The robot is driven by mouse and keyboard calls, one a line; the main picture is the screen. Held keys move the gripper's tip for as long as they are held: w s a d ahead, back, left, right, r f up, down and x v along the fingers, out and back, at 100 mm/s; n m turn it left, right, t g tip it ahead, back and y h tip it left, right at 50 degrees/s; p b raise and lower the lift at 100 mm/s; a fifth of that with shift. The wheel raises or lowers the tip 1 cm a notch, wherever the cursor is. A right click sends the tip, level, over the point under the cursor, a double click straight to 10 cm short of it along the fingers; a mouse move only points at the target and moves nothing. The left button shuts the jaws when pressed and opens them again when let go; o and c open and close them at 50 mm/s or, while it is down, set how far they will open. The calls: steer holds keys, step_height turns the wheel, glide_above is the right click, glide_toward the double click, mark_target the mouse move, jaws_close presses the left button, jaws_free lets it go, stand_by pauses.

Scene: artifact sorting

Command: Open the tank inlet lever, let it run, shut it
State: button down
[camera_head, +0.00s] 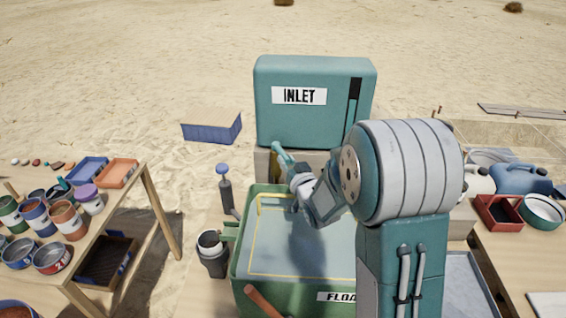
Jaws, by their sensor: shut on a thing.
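The teal inlet tank (314,122) with its INLET label stands upright at the back centre on a pale support. A dark vertical strip runs down the right of its front. My gripper (280,152) is just below the tank's lower left front, above the back of the green float tank (239,262). It is shut on what seems to be the inlet lever, which the fingers and wrist hide, so its angle cannot be told. The float tank holds greyish water with a yellow outline. My arm covers its right side and part of its FLOAT label.
An orange-brown handle (264,302) is at the float tank's front. A blue-knobbed post (225,188) and a grey cup (211,254) stand left of it. A table (150,190) with cans and trays is at left. A red box (497,214) and blue can are at right.

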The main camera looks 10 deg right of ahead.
steer(key=shift+w+d+r+n+g+y, duration=0.15)
steer(key=shift+d+n+y, duration=0.25)
steer(key=shift+y, duration=0.3)
steer(key=shift+w+d+f+n+g+y, duration=0.15)
steer(key=shift+d+n+y, duration=0.1)
steer(key=shift+n+y, duration=0.35)
steer(key=shift+s+r, duration=0.1)
steer(key=c, duration=0.6)
jaws_free()
steer(key=shift+o, duration=0.2)
steer(key=v, duration=1.2)
